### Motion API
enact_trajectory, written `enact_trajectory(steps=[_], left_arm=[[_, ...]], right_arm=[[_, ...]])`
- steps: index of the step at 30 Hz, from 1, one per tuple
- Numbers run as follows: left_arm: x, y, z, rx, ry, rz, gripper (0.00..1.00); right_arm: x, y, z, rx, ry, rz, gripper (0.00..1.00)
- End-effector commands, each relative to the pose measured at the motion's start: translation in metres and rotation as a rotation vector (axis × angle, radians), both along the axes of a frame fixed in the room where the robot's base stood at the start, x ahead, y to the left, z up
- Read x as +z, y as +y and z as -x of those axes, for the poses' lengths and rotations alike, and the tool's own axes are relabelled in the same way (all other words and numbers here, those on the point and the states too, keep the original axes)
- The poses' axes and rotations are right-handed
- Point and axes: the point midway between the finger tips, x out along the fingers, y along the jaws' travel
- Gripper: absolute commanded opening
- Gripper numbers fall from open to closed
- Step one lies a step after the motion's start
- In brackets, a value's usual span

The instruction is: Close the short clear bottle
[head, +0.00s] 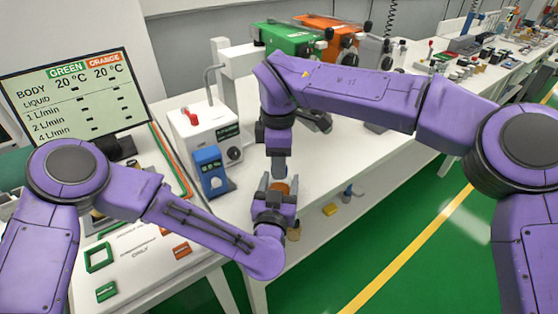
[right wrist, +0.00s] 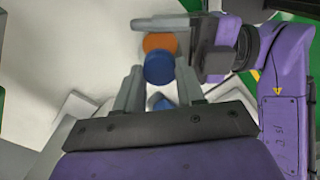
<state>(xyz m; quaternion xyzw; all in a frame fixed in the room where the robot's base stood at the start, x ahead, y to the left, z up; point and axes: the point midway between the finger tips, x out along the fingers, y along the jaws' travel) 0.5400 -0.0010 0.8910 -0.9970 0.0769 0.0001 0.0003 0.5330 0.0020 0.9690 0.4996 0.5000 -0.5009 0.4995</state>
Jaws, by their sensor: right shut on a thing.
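My right gripper (head: 279,176) points down above my left gripper (head: 279,188), near the table's front edge. In the right wrist view the right gripper (right wrist: 159,80) is shut on a round blue cap (right wrist: 159,68). An orange round thing (head: 283,187) sits between the left gripper's fingers; it also shows in the right wrist view (right wrist: 160,42), just beyond the blue cap. It may be the short clear bottle's contents, but I see no clear wall. I cannot tell whether cap and orange thing touch.
A white machine (head: 208,135) and a blue box (head: 210,171) stand left of the grippers. Green (head: 290,38) and orange (head: 330,27) units stand behind. White table is free at right.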

Motion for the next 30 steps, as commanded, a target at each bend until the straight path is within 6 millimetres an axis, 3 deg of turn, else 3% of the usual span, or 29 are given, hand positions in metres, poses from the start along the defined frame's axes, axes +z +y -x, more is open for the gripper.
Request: enact_trajectory(steps=[3, 9, 13, 22, 23, 24, 30], left_arm=[[-0.0001, -0.0004, 0.0004, -0.002, 0.0, -0.001, 0.0], [-0.0001, -0.0005, 0.0005, -0.002, 0.0, -0.001, 0.0], [-0.0001, -0.0006, 0.0005, -0.002, 0.0, -0.001, 0.0], [-0.0002, -0.0007, 0.0006, -0.002, 0.001, -0.001, 0.0], [-0.0002, -0.0007, 0.0006, -0.002, 0.001, -0.001, 0.0], [-0.0002, -0.0007, 0.0006, -0.002, 0.001, -0.001, 0.0], [-0.0001, -0.0004, 0.0004, -0.002, 0.0, 0.0, 0.0]], right_arm=[[0.0004, 0.0, -0.0011, -0.363, -0.001, -0.001, 0.1], [-0.0001, -0.0007, -0.0018, -0.833, -0.002, -0.001, 0.1], [-0.0001, -0.001, -0.002, -0.959, -0.002, 0.0, 0.1], [0.0, -0.0011, -0.0022, -0.976, -0.003, -0.001, 0.1], [0.0, -0.0011, -0.0023, -0.976, -0.003, -0.001, 0.48], [0.0, -0.0011, -0.0022, -0.976, -0.003, -0.001, 0.61], [-0.0002, -0.001, -0.0019, -0.975, -0.002, 0.0, 0.64]])
